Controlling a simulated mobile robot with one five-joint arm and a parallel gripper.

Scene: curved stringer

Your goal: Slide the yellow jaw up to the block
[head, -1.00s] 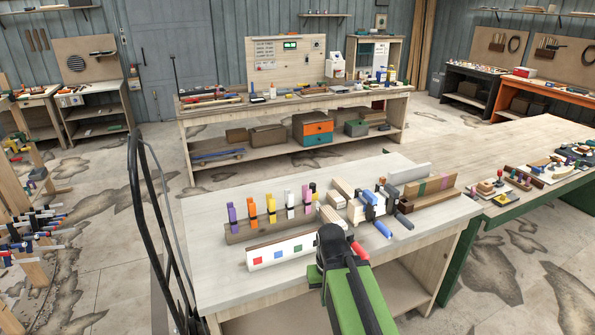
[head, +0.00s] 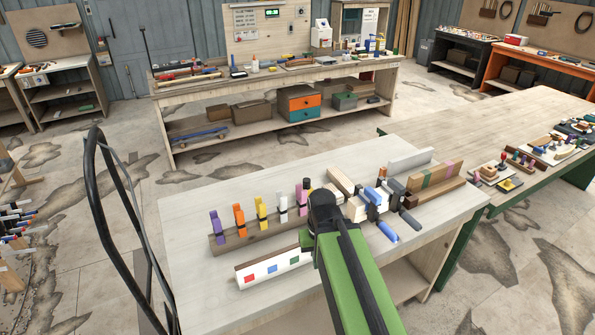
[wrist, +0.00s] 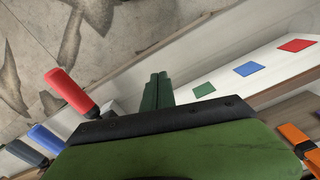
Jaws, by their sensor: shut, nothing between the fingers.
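A yellow upright clamp-like piece (head: 261,208) stands in a brown wooden rack (head: 228,246) on the bench, between orange and white ones. It may be the yellow jaw; I cannot tell for sure. Pale wooden blocks (head: 354,209) sit to the right of my arm among blue-handled clamps; which one is the task's block is unclear. My gripper shows in the wrist view as two green fingers (wrist: 157,90) pressed together, with nothing between them. In the head view my black wrist and green arm hide most of it and the rack's right end.
A white strip with red, blue and green squares (head: 270,269) lies in front of the rack and also shows in the wrist view (wrist: 247,69). A red handle (wrist: 72,92) is left of my fingers. The bench's left side (head: 190,285) is clear.

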